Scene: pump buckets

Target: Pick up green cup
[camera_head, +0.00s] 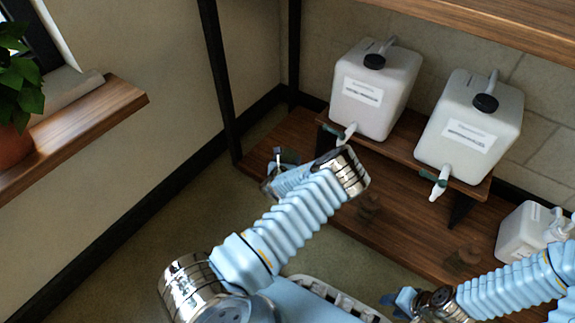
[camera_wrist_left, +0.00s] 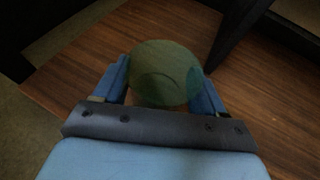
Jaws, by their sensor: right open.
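The green cup (camera_wrist_left: 165,72) shows in the left wrist view as a round green shape above the wooden shelf. It lies between the two blue fingers of my left gripper (camera_wrist_left: 165,88), one on each side and very close to it. Whether both fingers press on it, or whether it rests on the shelf, I cannot tell. In the head view my left gripper (camera_head: 283,170) is at the left end of the lower shelf, and the cup is mostly hidden there. My right gripper (camera_head: 400,302) is open at the bottom, away from the cup.
Two white canisters (camera_head: 375,92) (camera_head: 470,125) with taps stand on a raised wooden bench above the lower shelf (camera_head: 410,235). A smaller white container (camera_head: 520,232) stands at right. Dark posts (camera_head: 218,75) frame the rack. A plant (camera_head: 15,90) is at far left.

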